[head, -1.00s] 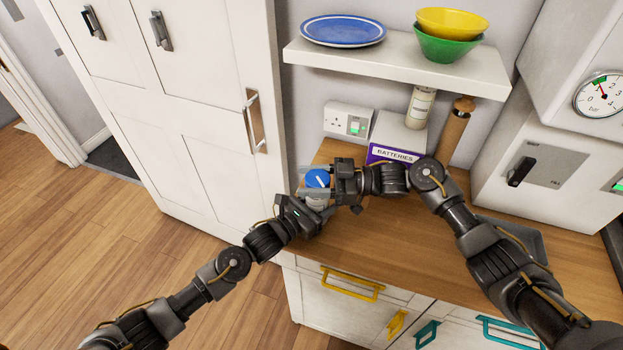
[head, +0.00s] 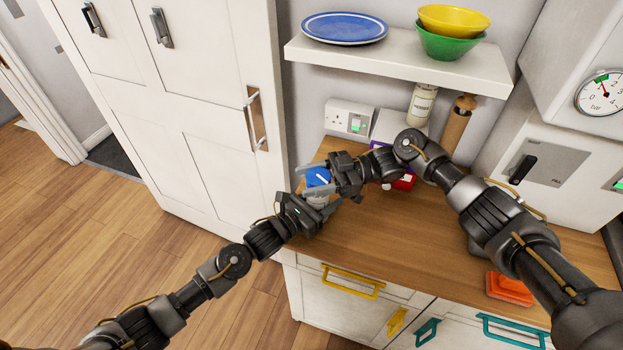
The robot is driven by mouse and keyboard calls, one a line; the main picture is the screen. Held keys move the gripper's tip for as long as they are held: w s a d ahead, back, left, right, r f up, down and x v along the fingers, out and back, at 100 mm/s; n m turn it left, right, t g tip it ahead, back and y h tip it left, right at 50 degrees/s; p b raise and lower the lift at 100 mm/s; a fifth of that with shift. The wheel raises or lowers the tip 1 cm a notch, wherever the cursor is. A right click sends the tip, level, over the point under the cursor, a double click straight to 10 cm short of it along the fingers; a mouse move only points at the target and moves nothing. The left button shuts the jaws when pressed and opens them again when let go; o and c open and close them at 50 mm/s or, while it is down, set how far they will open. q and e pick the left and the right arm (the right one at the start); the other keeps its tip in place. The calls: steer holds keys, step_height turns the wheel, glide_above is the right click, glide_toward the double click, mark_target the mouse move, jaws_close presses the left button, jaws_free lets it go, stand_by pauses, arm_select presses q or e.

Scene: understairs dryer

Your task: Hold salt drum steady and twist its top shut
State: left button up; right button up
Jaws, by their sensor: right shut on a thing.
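The salt drum stands at the left end of the wooden worktop, beside the tall white cupboard. Its blue top (head: 317,176) has a white line that slants down to the right. Its pale body is mostly hidden by my grippers. My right gripper (head: 322,180) comes in from the right and is shut on the blue top. My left gripper (head: 320,203) comes in from the lower left, low at the drum's body. Its fingers are partly hidden, so I cannot tell whether they are closed on the body.
A shelf (head: 400,62) above holds a blue plate (head: 343,27) and stacked yellow and green bowls (head: 452,30). A pale canister (head: 422,103), a wooden mill (head: 459,122) and a red item (head: 403,181) stand behind my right arm. An orange item (head: 508,288) lies near the front edge.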

mark_target(312, 177)
steer(key=o, duration=1)
arm_select(q)
steer(key=shift+f, duration=0.1)
arm_select(e)
step_height(312, 177, up, 10)
steer(key=shift+d+f, duration=0.1)
arm_select(q)
steer(key=o, duration=1.2)
